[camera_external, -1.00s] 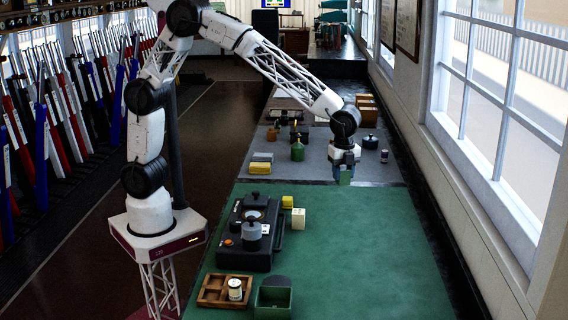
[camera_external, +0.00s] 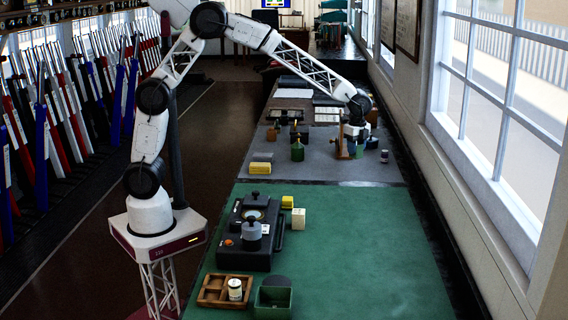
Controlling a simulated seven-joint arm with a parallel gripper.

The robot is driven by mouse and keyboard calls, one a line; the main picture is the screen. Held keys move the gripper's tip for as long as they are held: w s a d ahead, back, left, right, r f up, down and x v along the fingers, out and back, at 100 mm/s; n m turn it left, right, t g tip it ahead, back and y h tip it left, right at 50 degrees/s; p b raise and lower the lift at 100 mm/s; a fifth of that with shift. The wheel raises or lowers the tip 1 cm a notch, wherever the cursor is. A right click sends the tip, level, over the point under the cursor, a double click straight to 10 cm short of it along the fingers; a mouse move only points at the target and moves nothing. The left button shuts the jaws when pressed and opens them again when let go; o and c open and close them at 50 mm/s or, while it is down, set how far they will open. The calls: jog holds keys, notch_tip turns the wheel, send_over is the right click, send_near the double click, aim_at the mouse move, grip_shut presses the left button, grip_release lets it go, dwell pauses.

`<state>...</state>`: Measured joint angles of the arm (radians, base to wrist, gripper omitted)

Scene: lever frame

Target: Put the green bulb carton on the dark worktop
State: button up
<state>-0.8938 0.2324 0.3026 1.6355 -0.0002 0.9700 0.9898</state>
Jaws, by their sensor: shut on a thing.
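My gripper (camera_external: 355,134) points down over the grey section of the long counter, toward its right side. It is shut on the green bulb carton (camera_external: 356,151), of which only a small lower part shows beneath the fingers. I cannot tell whether the carton touches the surface. A brown upright shape shows at the left of the gripper; I cannot tell what it is. The dark grey worktop (camera_external: 320,170) lies under the gripper, beyond the green section.
A dark lidded pot (camera_external: 371,142) stands close right of the gripper, with a small jar (camera_external: 384,156) nearby. A green bottle (camera_external: 297,150) and yellow block (camera_external: 261,167) stand left. The grey surface in front is clear. Windows line the right wall.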

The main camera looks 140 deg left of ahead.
jog(key=s+a+n, duration=0.1)
jog(key=s+a, duration=0.5)
jog(key=shift+f, duration=0.15)
jog(key=shift+w+f, duration=0.1)
jog(key=shift+f, duration=1.9)
jog(key=shift+f, duration=2)
jog(key=shift+f, duration=0.15)
jog(key=o, duration=0.9)
notch_tip(320, 180, up, 12)
